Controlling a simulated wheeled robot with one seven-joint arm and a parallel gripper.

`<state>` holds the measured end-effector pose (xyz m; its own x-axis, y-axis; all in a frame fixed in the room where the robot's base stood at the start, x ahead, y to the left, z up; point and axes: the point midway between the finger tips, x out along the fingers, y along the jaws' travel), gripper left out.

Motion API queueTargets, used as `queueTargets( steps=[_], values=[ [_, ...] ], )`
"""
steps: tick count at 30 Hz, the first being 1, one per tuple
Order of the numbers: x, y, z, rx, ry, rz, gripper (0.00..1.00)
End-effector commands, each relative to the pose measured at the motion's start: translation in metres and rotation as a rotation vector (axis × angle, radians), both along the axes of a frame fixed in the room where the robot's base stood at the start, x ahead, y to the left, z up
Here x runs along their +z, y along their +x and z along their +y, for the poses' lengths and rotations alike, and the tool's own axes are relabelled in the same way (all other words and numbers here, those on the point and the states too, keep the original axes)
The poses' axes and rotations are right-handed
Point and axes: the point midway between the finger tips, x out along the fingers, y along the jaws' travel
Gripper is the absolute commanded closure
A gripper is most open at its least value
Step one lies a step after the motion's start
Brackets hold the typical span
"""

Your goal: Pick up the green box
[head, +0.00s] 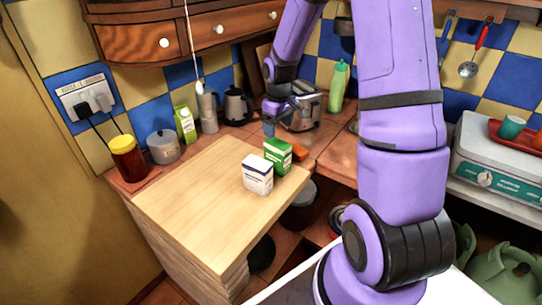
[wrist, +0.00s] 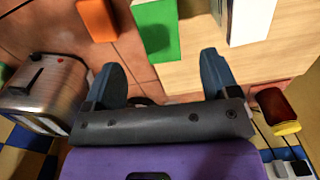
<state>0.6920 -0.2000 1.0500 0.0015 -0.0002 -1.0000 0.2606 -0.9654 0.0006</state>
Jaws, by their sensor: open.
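The green box (head: 278,153) stands upright at the right side of the pale wooden board (head: 205,190), right behind a white box (head: 257,174). In the wrist view the green box (wrist: 157,28) lies beyond my fingertips, roughly ahead of the gap between them. My gripper (head: 269,128) hangs behind the green box in the head view, near the toaster. In the wrist view my gripper (wrist: 160,78) has its two blue fingers spread wide, with nothing between them. The green box and gripper are apart.
An orange block (head: 299,152) lies beside the green box. A toaster (head: 302,108), dark kettle (head: 237,106), green-white carton (head: 185,125), pot (head: 163,147) and yellow-lidded jar (head: 127,158) stand along the wall. The board's front left is clear.

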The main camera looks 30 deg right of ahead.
Motion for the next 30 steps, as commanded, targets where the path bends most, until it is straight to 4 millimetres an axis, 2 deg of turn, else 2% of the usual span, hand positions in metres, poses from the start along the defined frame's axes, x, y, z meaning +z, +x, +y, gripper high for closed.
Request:
queueTargets(
  steps=[9, 16, 24, 30],
  values=[
    [-0.044, 0.0, 0.0, 0.0, 0.001, 0.004, 0.19],
    [-0.058, 0.0, 0.0, -0.002, 0.001, 0.003, 0.19],
    [-0.094, 0.001, 0.001, -0.001, 0.001, 0.004, 0.19],
    [-0.103, 0.001, 0.0, -0.002, -0.001, 0.002, 0.19]
  ],
)
